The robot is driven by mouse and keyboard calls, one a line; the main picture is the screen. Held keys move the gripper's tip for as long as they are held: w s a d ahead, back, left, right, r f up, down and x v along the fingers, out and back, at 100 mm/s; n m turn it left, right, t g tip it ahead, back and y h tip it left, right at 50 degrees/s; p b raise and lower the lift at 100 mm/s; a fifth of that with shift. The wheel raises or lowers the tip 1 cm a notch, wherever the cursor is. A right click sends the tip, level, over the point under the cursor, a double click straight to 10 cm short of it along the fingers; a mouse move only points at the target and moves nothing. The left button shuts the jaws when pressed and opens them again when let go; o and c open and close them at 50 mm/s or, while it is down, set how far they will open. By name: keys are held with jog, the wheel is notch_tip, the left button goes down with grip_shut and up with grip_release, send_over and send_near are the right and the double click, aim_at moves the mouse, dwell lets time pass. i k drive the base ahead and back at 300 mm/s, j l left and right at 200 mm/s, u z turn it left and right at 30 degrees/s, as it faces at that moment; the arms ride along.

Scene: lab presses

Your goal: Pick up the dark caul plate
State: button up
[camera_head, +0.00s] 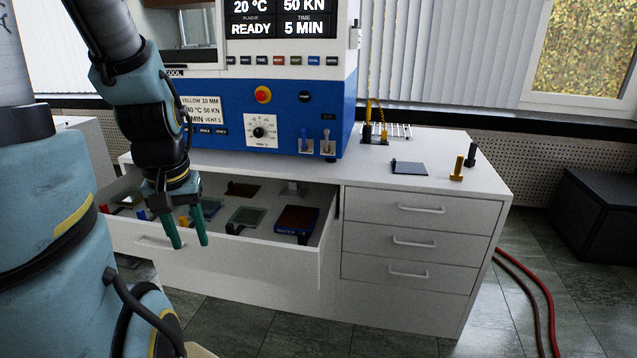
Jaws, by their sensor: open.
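A flat dark grey plate (408,168) lies on the white cabinet top, right of the press; it may be the dark caul plate. In the open drawer (228,268) lie a dark brown plate (243,190), a grey-green plate (247,216) and a dark reddish plate with a blue, lettered front edge (297,219). I cannot tell for sure which is the caul plate. My gripper (189,242) points down with its green fingers apart and empty, over the left part of the drawer. It hides some of the drawer's contents behind it.
The blue and white press (285,110) stands at the back of the cabinet. A brass post (457,168), a dark post (471,154) and a wire rack (392,131) stand near the grey plate. The cabinet top's front right is clear. Red hoses (530,290) run along the floor.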

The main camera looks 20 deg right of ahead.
aim_at(398, 167)
jog(key=i+l+u, duration=0.2)
jog(key=l, duration=0.5)
jog(key=l+u, duration=0.2)
jog(key=l, duration=0.55)
jog(key=l+u, duration=0.2)
jog(key=l, duration=0.5)
jog(key=k+l+u, duration=0.1)
jog(key=l+u, duration=0.15)
jog(key=l, duration=0.5)
jog(key=k+l+u, duration=0.2)
jog(key=l, duration=0.5)
jog(key=i, duration=0.1)
